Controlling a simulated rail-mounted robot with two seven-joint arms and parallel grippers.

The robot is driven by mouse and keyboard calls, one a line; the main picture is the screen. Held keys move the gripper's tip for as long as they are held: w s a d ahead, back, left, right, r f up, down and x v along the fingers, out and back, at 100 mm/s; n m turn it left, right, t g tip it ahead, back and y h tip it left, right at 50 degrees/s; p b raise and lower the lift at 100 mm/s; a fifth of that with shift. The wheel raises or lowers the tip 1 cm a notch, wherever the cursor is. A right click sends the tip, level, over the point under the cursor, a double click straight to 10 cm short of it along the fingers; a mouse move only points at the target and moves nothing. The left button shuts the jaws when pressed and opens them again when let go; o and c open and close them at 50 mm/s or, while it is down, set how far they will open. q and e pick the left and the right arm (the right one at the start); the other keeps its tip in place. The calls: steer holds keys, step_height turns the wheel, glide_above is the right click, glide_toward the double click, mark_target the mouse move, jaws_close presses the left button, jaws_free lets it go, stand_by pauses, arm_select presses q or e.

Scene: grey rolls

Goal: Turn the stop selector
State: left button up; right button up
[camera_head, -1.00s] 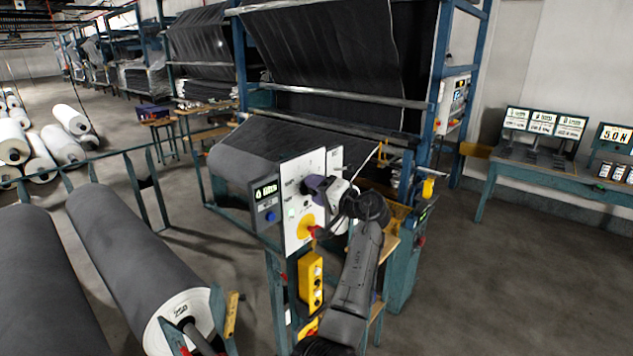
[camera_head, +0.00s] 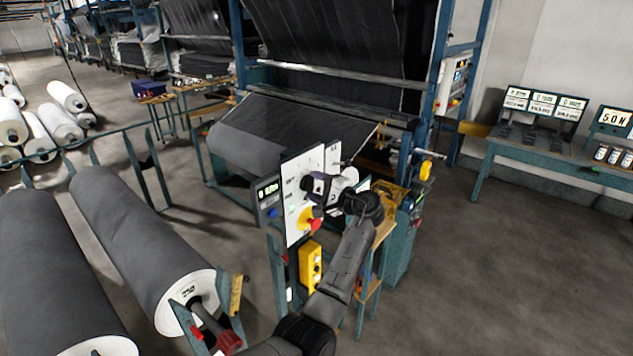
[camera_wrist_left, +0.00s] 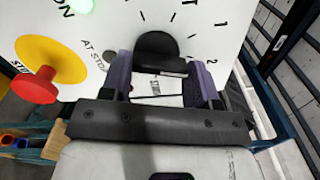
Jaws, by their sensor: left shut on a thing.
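The stop selector shows in the left wrist view as a black rounded knob (camera_wrist_left: 157,45) on a white panel (camera_wrist_left: 215,20), with tick marks and the numbers 1 and 2 around it and the letters "AT STO" beside it. My left gripper (camera_wrist_left: 160,80) has its purple fingers on either side of the knob and is shut on it. In the head view my left gripper (camera_head: 309,186) is at the face of the white panel (camera_head: 291,195), and it hides the knob there. My right gripper is in neither view.
A red mushroom button (camera_head: 314,225) on a yellow disc sits just below the gripper on the panel. A yellow button box (camera_head: 310,266) hangs lower. Grey rolls (camera_head: 143,250) lie at the left. Open floor (camera_head: 490,270) is at the right.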

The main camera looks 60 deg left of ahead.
arm_select(q)
steer(key=shift+f, duration=0.1)
stand_by(0.5)
steer(key=o, duration=0.9)
steer(key=shift+w+d, duration=0.15)
steer(key=shift+d, duration=0.2)
steer(key=b+v, duration=0.4)
steer(key=v, duration=0.9)
